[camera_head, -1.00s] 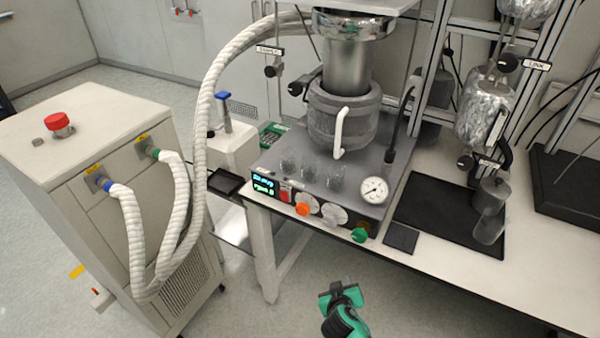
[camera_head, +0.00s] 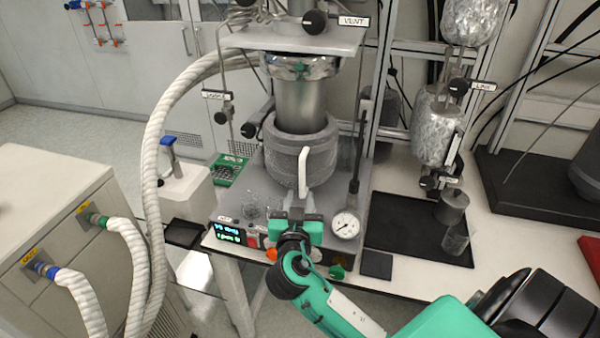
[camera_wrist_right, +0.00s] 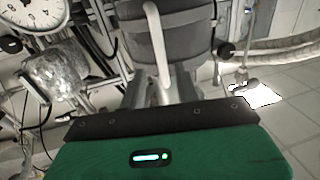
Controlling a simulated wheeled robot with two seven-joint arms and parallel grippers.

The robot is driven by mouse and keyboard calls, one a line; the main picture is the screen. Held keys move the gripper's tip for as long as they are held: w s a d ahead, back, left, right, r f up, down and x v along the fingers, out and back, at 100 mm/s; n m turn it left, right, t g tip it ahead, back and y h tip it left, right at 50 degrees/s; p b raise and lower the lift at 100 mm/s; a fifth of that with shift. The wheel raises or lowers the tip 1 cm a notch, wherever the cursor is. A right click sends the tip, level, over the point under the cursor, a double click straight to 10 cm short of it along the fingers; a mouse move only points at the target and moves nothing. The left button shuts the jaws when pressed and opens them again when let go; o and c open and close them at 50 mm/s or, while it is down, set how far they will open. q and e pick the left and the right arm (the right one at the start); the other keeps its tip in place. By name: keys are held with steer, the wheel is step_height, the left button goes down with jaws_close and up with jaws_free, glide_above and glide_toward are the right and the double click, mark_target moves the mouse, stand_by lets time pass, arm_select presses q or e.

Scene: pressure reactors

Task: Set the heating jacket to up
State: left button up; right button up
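The heating jacket (camera_head: 283,150) is a dark grey cylinder around the lower part of the steel reactor vessel (camera_head: 302,97). Bare steel shows above its upper rim. A white upright handle (camera_head: 303,172) is on its front; the jacket (camera_wrist_right: 185,40) and handle (camera_wrist_right: 158,45) also show in the right wrist view. My right gripper (camera_head: 300,205) is just below and in front of the handle, its fingers pointing toward the jacket. In the right wrist view the fingers (camera_wrist_right: 165,92) look parted, with the handle's lower end between or beyond them; contact is unclear. My left gripper is out of view.
The control base has a lit display (camera_head: 229,233), knobs and a pressure gauge (camera_head: 346,225) close to my right wrist. A black mat (camera_head: 400,235) lies to the right. White hoses (camera_head: 152,180) arch on the left. A shelf plate (camera_head: 290,38) is above the vessel.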

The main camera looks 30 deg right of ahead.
mark_target(302, 181)
steer(key=p+x, duration=0.2)
steer(key=x, duration=0.4)
steer(key=shift+w+d+r, duration=0.15)
steer(key=shift+w, duration=0.1)
steer(key=shift+p+x, duration=0.35)
steer(key=shift+x, duration=0.45)
steer(key=shift+c, duration=0.2)
jaws_close()
